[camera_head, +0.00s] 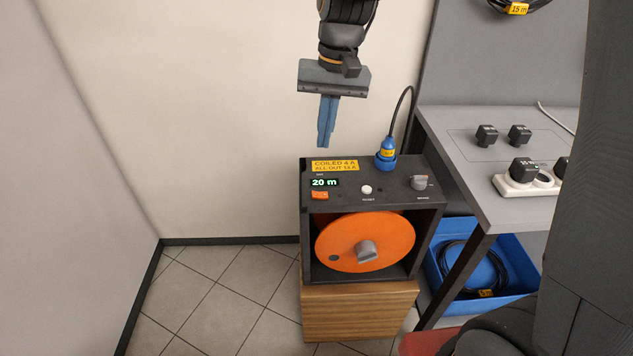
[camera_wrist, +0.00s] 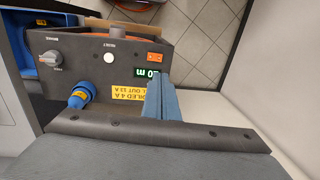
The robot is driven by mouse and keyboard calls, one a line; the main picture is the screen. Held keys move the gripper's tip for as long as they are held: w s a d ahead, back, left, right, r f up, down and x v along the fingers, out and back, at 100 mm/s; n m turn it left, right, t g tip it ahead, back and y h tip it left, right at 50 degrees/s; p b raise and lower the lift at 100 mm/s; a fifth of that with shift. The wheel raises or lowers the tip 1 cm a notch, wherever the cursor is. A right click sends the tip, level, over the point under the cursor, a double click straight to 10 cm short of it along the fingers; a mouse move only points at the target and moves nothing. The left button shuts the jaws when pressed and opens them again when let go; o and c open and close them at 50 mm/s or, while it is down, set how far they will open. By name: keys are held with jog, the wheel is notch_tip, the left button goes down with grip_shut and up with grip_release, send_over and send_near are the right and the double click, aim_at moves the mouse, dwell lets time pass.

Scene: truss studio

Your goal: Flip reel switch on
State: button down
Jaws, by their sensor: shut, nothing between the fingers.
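The cable reel box (camera_head: 390,169) is black and stands on a wooden block, with an orange drum (camera_head: 338,246) in its open front. On its top panel is an orange rocker switch (camera_head: 320,195), below a display reading "20 m" (camera_head: 324,183). The switch also shows in the wrist view (camera_wrist: 154,57); its position I cannot tell. My gripper (camera_head: 326,145) is shut and empty, pointing down above the back left of the box, apart from it. In the wrist view its blue fingers (camera_wrist: 162,86) end near the display.
A white reset button (camera_head: 366,189), a grey knob (camera_head: 419,182) and a blue plug (camera_head: 387,150) with a black cable share the top panel. A grey workbench (camera_head: 475,180) with black adapters and a blue bin (camera_head: 515,250) stands at right. Left of the box the floor is clear.

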aim_at(320, 194)
jog(key=f+p, duration=0.1)
jog(key=f, duration=0.3)
jog(key=a+f+p, duration=0.1)
jog(key=f, duration=0.9)
jog(key=shift+a+p, duration=0.3)
jog(key=shift+p, duration=0.1)
jog(key=shift+a+f, duration=0.1)
jog(key=shift+f, duration=0.05)
jog(key=shift+d, duration=0.85)
jog(key=shift+r, duration=0.2)
